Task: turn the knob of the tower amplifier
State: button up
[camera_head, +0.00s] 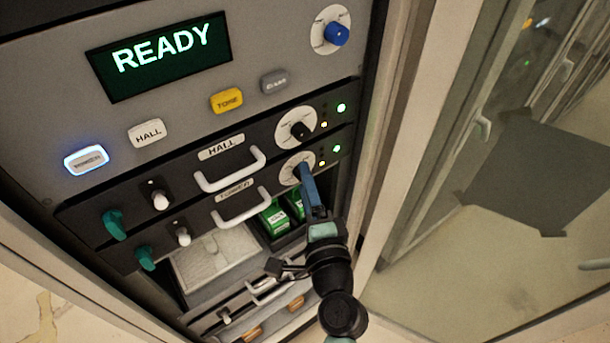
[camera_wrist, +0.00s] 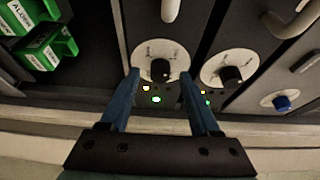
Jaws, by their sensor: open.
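The tower amplifier (camera_head: 190,232) is the lower of two dark rack units, with a TOWER label above its white handle. Its black knob (camera_wrist: 160,70) sits on a round white dial (camera_head: 287,172) at the unit's right end. My gripper (camera_wrist: 159,76) is open, with its two blue fingertips on either side of this knob in the wrist view. I cannot tell whether they touch it. In the head view my gripper (camera_head: 305,172) reaches up from below and a finger covers the knob.
The hall amplifier's knob (camera_head: 299,130) is close above, and shows to the right in the wrist view (camera_wrist: 230,74). A blue knob (camera_head: 336,34) is higher up. The display (camera_head: 160,54) reads READY. Green boxes (camera_head: 273,218) sit below. A cabinet side post is at the right.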

jog(key=shift+w+a, duration=0.15)
jog(key=shift+w, duration=0.3)
grip_shut()
jog(key=shift+f+b, duration=0.15)
jog(key=shift+b, duration=0.35)
jog(key=n+y+b, duration=0.3)
jog(key=n+b, duration=0.4)
jog(key=b, duration=0.7)
jog(key=n+y+b, duration=0.3)
jog(key=n+b, duration=0.5)
jog(key=b, duration=0.6)
jog(key=f+n+y+b, duration=0.1)
jog(key=n+y+b, duration=0.2)
jog(key=n+b, duration=0.4)
jog(key=shift+w+d+t+b, duration=0.3)
jog(key=shift+d+b, duration=0.1)
jog(key=shift+b, duration=3.7)
jog(key=shift+r+n, duration=0.2)
jog(key=shift+n, duration=0.3)
